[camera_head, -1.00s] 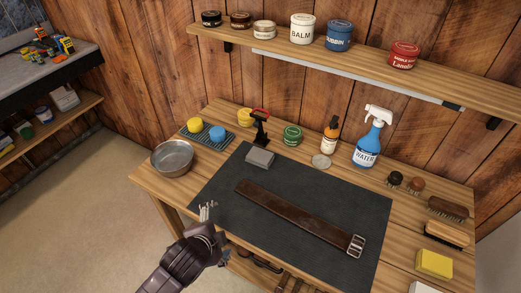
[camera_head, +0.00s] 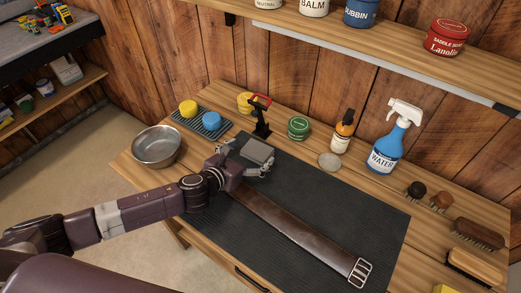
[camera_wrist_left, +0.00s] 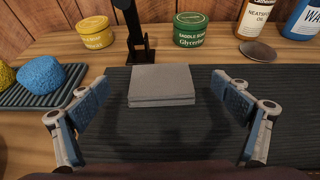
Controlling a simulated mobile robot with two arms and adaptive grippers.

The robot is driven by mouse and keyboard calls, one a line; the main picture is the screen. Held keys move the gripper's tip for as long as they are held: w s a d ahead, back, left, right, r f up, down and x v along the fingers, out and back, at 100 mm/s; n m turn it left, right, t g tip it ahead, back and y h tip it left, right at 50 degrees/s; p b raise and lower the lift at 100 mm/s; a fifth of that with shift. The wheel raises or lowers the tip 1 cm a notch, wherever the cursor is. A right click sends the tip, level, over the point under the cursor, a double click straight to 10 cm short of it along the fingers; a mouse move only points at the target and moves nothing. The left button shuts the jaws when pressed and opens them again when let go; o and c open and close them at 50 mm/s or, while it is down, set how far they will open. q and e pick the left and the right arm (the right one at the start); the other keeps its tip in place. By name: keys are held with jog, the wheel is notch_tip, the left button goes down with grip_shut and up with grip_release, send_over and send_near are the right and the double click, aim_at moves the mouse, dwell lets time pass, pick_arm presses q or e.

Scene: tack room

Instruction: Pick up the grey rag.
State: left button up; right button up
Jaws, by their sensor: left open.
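The grey rag (camera_head: 257,151) is a folded square lying on the back left part of the black mat (camera_head: 330,200). In the left wrist view the rag (camera_wrist_left: 162,86) lies straight ahead, just beyond and between the fingertips. My left gripper (camera_head: 250,160) is at the rag's near side, low over the mat. In the left wrist view its two fingers (camera_wrist_left: 165,92) are wide apart, one to each side, with nothing between them touching. My right gripper is in neither view.
A black stand (camera_head: 261,120) is close behind the rag. A metal bowl (camera_head: 156,147) and a rack with yellow and blue sponges (camera_head: 204,122) are to the left. A brown leather strap (camera_head: 300,235) lies on the mat in front. A green tin (camera_head: 298,127) stands behind.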

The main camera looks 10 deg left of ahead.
aim_at(259, 147)
pick_arm(q)
jog(key=shift+w+d+f, duration=0.2)
jog(key=shift+w+d, duration=0.05)
jog(key=shift+w, duration=0.25)
jog(key=shift+w+d+f, duration=0.1)
jog(key=shift+w+f, duration=0.05)
jog(key=shift+w, duration=0.15)
jog(key=x, duration=0.3)
jog(key=shift+f+p, duration=0.15)
jog(key=shift+p, duration=0.2)
jog(key=shift+w+d+f, duration=0.1)
jog(key=shift+w+f, duration=0.15)
jog(key=shift+w, duration=0.25)
jog(key=shift+w+f, duration=0.1)
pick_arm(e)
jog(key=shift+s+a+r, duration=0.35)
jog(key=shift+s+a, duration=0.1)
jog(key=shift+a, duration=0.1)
pick_arm(q)
jog(key=shift+c, duration=0.7)
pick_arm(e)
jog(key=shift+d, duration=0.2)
pick_arm(q)
jog(key=c, duration=1)
